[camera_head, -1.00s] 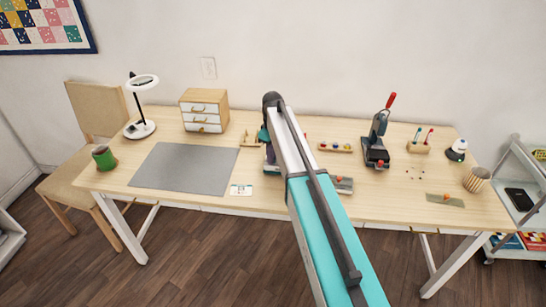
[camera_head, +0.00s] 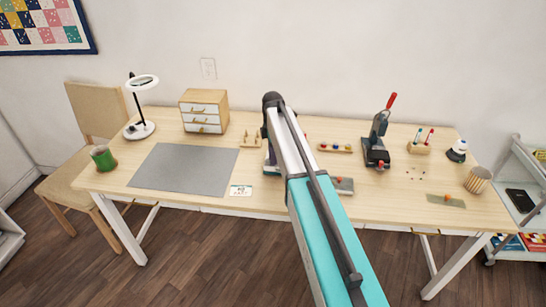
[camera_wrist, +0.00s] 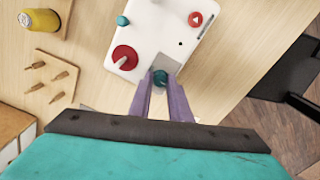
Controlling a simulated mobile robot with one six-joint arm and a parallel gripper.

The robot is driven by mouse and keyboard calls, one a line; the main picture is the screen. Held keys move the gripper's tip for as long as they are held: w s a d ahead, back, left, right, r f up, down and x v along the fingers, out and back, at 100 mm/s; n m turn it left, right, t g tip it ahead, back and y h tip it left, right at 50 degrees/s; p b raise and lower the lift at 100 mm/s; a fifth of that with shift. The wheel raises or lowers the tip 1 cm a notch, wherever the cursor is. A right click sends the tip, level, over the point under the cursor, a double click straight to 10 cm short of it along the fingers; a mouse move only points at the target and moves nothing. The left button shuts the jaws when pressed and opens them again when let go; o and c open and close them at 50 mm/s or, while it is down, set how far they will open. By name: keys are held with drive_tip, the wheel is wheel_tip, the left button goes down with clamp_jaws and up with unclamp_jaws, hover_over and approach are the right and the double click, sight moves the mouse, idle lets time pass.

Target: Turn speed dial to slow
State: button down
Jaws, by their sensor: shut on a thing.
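A white machine body (camera_wrist: 185,28) lies below my gripper in the wrist view. It carries a red dial with a pale handle (camera_wrist: 124,58), a red button with a white triangle (camera_wrist: 195,19) and a small teal knob (camera_wrist: 123,21). A second teal knob (camera_wrist: 160,78) sits between the tips of my gripper's purple fingers (camera_wrist: 161,86). The gripper is shut on this knob. No markings around it can be made out. In the head view my arm hides the gripper and most of the machine.
A thread spool (camera_wrist: 40,20) and a wooden peg rack (camera_wrist: 45,75) stand left of the machine. In the head view a drawer box (camera_head: 204,111) and grey mat (camera_head: 185,168) are to the left, and a press with a red handle (camera_head: 377,140) to the right.

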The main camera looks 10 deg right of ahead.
idle(0.3)
drive_tip(key=c, duration=1.6)
unclamp_jaws()
drive_tip(key=shift+c, duration=0.2)
drive_tip(key=shift+r, duration=0.2)
wheel_tip(320, 180, up, 14)
drive_tip(key=b, duration=0.2)
drive_tip(key=shift+f+b, duration=0.25)
drive_tip(key=shift+b, duration=0.1)
